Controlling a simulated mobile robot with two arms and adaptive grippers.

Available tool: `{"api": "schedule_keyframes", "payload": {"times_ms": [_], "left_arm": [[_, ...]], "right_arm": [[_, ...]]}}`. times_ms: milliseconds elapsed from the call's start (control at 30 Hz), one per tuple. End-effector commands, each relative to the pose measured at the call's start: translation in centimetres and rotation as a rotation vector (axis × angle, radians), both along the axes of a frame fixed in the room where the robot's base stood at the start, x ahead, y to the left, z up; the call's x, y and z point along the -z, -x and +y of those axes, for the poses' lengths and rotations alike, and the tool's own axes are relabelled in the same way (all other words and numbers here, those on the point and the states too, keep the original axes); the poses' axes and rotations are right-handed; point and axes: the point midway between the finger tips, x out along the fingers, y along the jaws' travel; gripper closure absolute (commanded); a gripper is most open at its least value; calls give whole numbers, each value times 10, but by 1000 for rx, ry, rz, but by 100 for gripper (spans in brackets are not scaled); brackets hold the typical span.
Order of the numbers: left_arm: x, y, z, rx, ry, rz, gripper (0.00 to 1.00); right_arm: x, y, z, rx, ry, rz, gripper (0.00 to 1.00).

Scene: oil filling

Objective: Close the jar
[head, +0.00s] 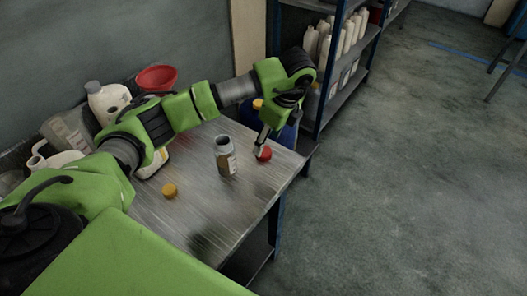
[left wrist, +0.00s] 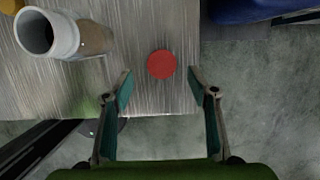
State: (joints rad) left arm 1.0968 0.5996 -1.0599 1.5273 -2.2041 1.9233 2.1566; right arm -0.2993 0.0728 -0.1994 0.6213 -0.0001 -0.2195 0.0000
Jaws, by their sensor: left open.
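The open jar (head: 225,156), with a grey mouth and a brown label, stands upright on the metal table (head: 205,215). It also shows at the upper left of the left wrist view (left wrist: 50,35), its mouth uncovered. A red lid (head: 265,153) lies on the table to the right of the jar, near the table's edge. My left gripper (head: 262,146) is just above the red lid in the head view. In the left wrist view the open gripper (left wrist: 163,92) has its fingers apart and empty, with the red lid (left wrist: 161,64) just beyond the gap between them. My right gripper is not in view.
A yellow cap (head: 169,190) lies on the table left of the jar. White bottles and a red funnel (head: 156,78) stand along the wall. A blue container (head: 250,117) is behind the table, and a shelf (head: 350,75) with bottles stands at the back right. The table's front is clear.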

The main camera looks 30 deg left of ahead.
Motion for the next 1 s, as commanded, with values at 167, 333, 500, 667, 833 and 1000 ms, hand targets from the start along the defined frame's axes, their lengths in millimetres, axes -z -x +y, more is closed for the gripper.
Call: {"api": "schedule_keyframes", "payload": {"times_ms": [167, 333, 500, 667, 833, 1000], "left_arm": [[15, -1, 4, -2, -1, 3, 47], [40, -3, 10, -1, 0, 3, 47], [50, -4, 12, -1, 1, -1, 47], [50, -4, 12, -1, 1, -1, 47], [50, -4, 12, -1, 1, -1, 56], [50, -4, 12, -1, 1, -1, 73]], "right_arm": [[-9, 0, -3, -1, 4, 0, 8], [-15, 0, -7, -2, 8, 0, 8], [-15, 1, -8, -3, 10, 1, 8], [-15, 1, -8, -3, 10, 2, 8], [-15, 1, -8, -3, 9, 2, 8], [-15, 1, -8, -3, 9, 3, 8]]}}
